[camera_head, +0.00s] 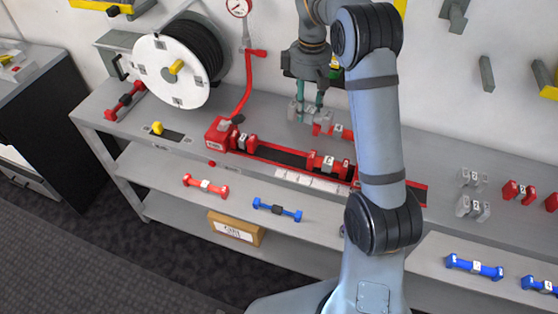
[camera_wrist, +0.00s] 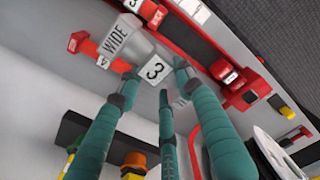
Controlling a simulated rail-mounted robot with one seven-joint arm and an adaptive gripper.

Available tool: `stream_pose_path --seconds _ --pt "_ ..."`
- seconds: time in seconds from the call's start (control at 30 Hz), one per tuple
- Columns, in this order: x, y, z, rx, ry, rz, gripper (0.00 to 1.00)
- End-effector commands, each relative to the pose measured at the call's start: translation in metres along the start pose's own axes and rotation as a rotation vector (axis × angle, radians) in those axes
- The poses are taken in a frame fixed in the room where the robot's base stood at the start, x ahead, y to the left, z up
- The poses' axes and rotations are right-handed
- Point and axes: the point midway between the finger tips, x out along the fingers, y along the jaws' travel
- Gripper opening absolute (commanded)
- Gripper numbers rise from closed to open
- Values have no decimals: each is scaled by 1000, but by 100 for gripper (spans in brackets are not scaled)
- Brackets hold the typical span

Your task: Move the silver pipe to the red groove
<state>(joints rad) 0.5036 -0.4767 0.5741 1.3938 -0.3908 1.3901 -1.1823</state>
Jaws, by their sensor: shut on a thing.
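The silver pipe (camera_head: 296,113) is at the back of the upper shelf, behind the red groove. In the wrist view the silver pipe (camera_wrist: 122,38) shows a "WIDE" label, with a "3" label between my fingertips. My gripper (camera_head: 309,106) points down with teal fingers and is shut on the silver pipe; the fingertips also show in the wrist view (camera_wrist: 155,74). The red groove (camera_head: 262,153) is a long red-edged channel with a dark bed, in front of the pipe. Red connectors with white labels (camera_head: 327,163) sit in it. My arm hides part of its right side.
A red piece (camera_head: 336,131) lies close to the pipe. A white hose reel (camera_head: 170,70) stands at the left. A red box (camera_head: 220,131) is at the groove's left end. Grey and red fittings (camera_head: 472,207) stand at the right. Red and blue pieces (camera_head: 277,209) lie on the lower shelf.

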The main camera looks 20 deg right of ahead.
Motion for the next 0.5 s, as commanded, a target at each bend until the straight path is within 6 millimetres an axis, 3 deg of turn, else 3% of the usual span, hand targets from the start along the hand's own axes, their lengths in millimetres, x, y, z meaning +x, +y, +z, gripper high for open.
stream_pose_path --seconds 0.1,0.23,0.37,0.5 --pt "19 23 0 -74 1 -1 3" --pt "28 34 0 -122 1 -1 3" --pt "40 23 -9 -139 0 -2 3" --pt "59 -5 -29 -141 -1 -4 3"
